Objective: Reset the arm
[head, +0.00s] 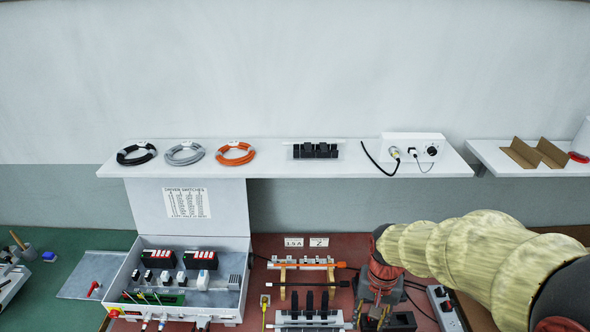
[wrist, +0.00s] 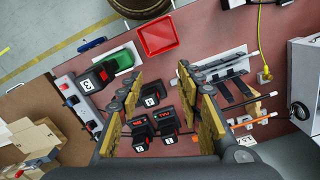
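My arm reaches in from the right of the head view in a yellowish sleeve. My gripper (head: 374,318) points down over the red-brown bench top, near its front edge. In the wrist view my gripper (wrist: 160,80) has its two padded fingers well apart, with nothing held between them. Below and between the fingers are black blocks with red faces (wrist: 140,130) and small white number labels. They appear to stand on the bench, apart from the fingers. The bench surface right under the gripper is partly hidden in the head view.
An open grey control box (head: 180,285) stands left of the arm. A rack with orange and black rods (head: 302,265) lies between them. A power strip (head: 444,308) is to the right. A wall shelf (head: 290,171) holds cable coils. The wrist view shows a red tray (wrist: 157,34).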

